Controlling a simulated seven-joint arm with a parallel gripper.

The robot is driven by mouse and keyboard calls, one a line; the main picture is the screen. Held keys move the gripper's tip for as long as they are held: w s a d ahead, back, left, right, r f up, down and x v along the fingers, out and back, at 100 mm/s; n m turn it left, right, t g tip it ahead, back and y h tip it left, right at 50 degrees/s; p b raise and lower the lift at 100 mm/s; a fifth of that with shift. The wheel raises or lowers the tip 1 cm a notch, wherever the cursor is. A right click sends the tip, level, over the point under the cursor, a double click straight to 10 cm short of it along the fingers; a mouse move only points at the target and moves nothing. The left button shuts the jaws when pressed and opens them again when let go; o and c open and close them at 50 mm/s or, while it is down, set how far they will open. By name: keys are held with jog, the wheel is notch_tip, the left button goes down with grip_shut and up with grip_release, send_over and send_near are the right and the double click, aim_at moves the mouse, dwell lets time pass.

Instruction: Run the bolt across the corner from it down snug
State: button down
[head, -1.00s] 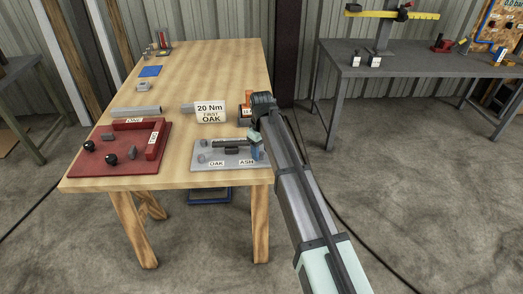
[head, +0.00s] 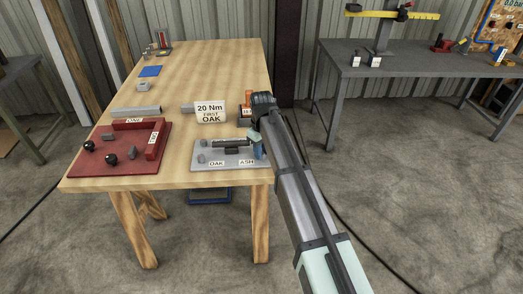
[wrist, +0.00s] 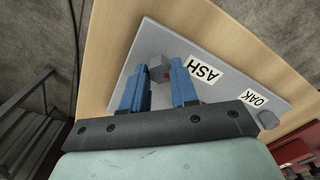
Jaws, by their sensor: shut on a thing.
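A grey plate (head: 228,164) with OAK and ASH labels lies at the near right of the wooden table. The wrist view also shows the plate (wrist: 215,65). My gripper (wrist: 162,82) points down at the plate's ASH end. Its blue fingers are shut on a grey bolt (wrist: 155,61) beside the ASH label, with a small red mark by it. In the head view my gripper (head: 258,152) hides this bolt. Another grey bolt (wrist: 268,119) stands by the OAK label. How deep either bolt sits cannot be told.
A dark bar (head: 230,143) lies across the plate. A card (head: 210,112) behind reads "20 Nm FIRST OAK". A red tray (head: 88,164) with black knobs and grey pieces is at left. A grey bar (head: 136,111) lies behind it. The table's middle back is clear.

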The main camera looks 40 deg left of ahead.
jog(key=m, duration=0.5)
jog(key=shift+m, duration=0.4)
jog(key=m, duration=1)
jog(key=shift+m, duration=0.4)
jog(key=m, duration=0.4)
jog(key=shift+m, duration=0.4)
jog(key=c, duration=0.9)
grip_release()
jog(key=shift+o, duration=0.2)
